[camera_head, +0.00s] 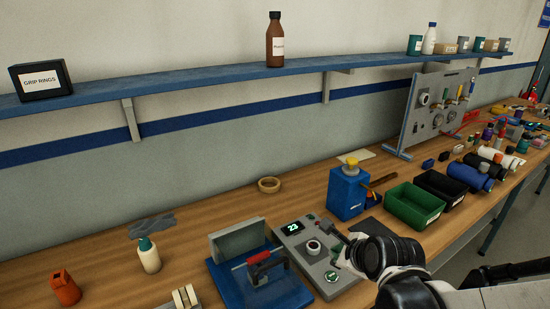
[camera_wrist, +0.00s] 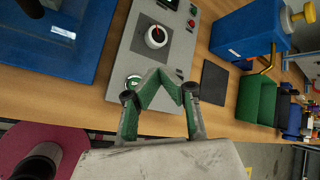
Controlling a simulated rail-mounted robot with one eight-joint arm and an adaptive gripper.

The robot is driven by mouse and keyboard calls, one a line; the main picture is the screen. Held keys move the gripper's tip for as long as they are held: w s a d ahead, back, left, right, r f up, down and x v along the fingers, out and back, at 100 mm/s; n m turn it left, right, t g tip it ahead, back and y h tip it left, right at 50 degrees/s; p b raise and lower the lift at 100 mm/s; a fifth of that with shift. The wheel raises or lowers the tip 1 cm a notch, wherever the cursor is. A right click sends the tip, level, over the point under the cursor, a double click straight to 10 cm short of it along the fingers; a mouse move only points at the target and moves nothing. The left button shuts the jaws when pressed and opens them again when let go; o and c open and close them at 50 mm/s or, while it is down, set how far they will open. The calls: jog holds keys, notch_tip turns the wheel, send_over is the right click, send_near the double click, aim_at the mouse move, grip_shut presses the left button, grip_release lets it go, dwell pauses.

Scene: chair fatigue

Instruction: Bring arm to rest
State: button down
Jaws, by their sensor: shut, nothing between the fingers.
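My gripper (camera_wrist: 158,92) shows in the wrist view with its green-lined fingertips closed together and nothing between them. It is over the front edge of a grey control box (camera_wrist: 180,50) with a white dial and a green button. In the head view my arm reaches in from the lower right, and my gripper (camera_head: 340,245) is beside the control box (camera_head: 312,262), whose display reads about 23. The gripper's fingertips are small there, and I cannot tell whether they touch the box.
A blue clamp fixture (camera_head: 262,285) sits left of the control box. A blue container (camera_head: 347,192), a green bin (camera_head: 414,204) and a black bin (camera_head: 440,187) stand to its right. A shelf (camera_head: 200,82) runs along the wall. Open floor (camera_wrist: 265,160) lies before the bench.

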jog(key=s+r+n, duration=0.2)
jog(key=s+n, duration=0.2)
jog(key=n, duration=0.4)
jog(key=s+r+n+g+b, duration=0.1)
jog(key=s+r+n, duration=0.2)
jog(key=n, duration=0.5)
jog(key=s+r+n+g+h+b, duration=0.1)
jog(key=s+r+n, duration=0.1)
jog(key=s+n, duration=0.3)
jog(key=n, duration=0.3)
jog(key=shift+s+r, duration=0.25)
jog(key=shift+r, duration=0.05)
dwell(2.4)
